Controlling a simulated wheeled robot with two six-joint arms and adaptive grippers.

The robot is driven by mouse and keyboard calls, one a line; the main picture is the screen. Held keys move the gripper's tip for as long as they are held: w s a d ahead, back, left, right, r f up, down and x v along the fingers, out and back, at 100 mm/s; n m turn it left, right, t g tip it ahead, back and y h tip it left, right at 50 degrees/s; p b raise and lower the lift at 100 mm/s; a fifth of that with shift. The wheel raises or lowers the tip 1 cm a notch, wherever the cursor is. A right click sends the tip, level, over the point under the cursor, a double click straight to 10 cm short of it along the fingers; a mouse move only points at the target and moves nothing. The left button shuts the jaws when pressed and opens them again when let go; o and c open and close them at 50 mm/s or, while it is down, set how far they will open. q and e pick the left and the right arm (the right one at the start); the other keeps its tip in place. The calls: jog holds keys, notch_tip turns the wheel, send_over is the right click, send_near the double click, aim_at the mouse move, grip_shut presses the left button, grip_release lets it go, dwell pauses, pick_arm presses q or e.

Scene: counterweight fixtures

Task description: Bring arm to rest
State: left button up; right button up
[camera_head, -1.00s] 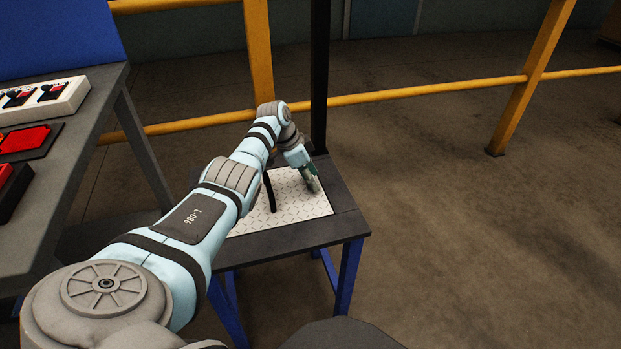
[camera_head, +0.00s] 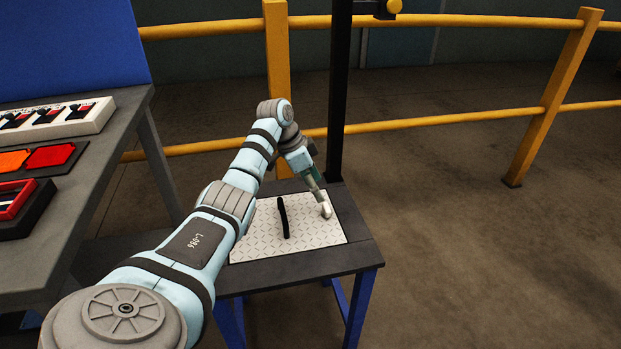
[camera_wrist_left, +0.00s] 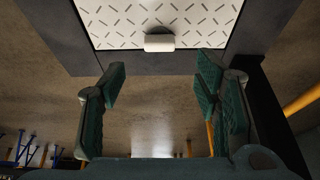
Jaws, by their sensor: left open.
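My left arm (camera_head: 215,215) reaches in from the left over a small stand. Its gripper (camera_head: 317,185) points down near the right side of the stand's patterned light plate (camera_head: 262,242). In the left wrist view the gripper (camera_wrist_left: 162,80) is open, its two green fingers apart with nothing between them. A small white piece (camera_head: 326,207) is at the plate's right side, just below the fingers. In the left wrist view this white piece (camera_wrist_left: 160,43) lies beyond the fingertips, at the plate's edge. My right gripper is not in view.
A black narrow upright piece (camera_head: 283,217) is on the plate. A black post (camera_head: 338,110) rises behind the stand. Yellow railings (camera_head: 450,119) run behind. A grey table (camera_head: 75,215) with red items and a white switch box (camera_head: 60,117) is at left. Floor at right is clear.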

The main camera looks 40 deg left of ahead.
pick_arm(q)
jog(key=v, duration=0.4)
dwell(0.3)
